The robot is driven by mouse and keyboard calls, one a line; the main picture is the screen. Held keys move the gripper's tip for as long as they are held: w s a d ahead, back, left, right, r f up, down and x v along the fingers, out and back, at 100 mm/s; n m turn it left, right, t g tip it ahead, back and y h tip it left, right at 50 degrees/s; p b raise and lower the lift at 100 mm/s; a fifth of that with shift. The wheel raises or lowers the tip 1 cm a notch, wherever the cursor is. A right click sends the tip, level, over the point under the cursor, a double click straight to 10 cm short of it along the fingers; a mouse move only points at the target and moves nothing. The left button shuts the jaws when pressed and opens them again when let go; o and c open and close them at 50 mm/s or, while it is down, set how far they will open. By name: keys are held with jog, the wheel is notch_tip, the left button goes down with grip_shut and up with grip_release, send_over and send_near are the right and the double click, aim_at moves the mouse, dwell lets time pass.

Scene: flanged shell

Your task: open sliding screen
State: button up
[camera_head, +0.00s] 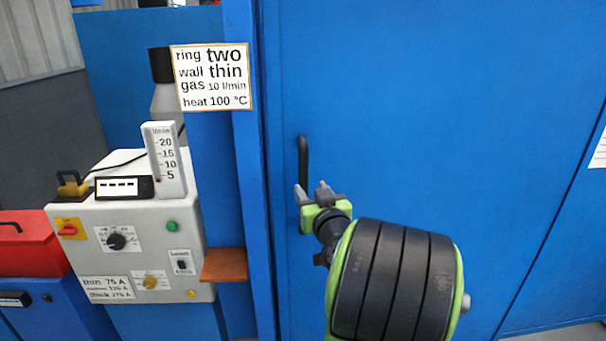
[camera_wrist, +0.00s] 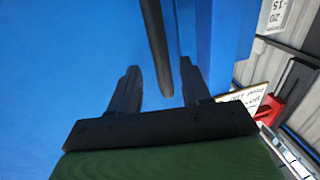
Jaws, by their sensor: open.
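A large blue sliding screen (camera_head: 430,110) fills the middle and right of the head view. Its black vertical handle (camera_head: 303,160) is near the screen's left edge. My gripper (camera_head: 314,190) is open at the lower end of the handle. In the wrist view the handle (camera_wrist: 154,45) comes down from the top, and its lower end lies between the two open fingers of my gripper (camera_wrist: 160,85). I cannot tell whether either finger touches it. My arm hides part of the screen's lower middle.
A grey control box (camera_head: 130,235) with knobs and a flow gauge (camera_head: 164,160) stands left of the screen. A sign (camera_head: 211,77) hangs above it. A brown ledge (camera_head: 224,265) juts out beside the blue post. A red case (camera_head: 30,243) is at far left.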

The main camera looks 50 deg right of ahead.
aim_at(305, 182)
jog(key=p+x, duration=0.1)
jog(key=x, duration=0.6)
jog(key=shift+s, duration=0.1)
grip_shut()
